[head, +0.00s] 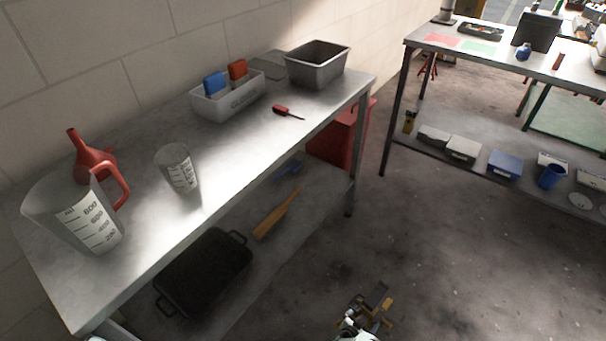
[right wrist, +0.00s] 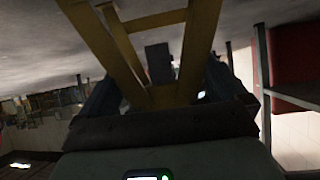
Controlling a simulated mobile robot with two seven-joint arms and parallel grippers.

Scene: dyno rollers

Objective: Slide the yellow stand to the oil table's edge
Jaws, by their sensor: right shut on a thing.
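The oil table (head: 225,135) is the long grey metal table along the wall in the head view. It bears a large measuring jug (head: 75,215), a smaller measuring cup (head: 178,168) and a red funnel (head: 88,155). My right gripper (head: 372,308) is low at the bottom of the head view, over the floor and apart from the table. It is shut on the yellow stand, whose yellow bars (right wrist: 155,22) fill the upper middle of the right wrist view. In the head view only small yellow pieces of the stand (head: 386,303) show. My left gripper is out of view.
A second table (head: 480,48) stands back right. Open floor lies between.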

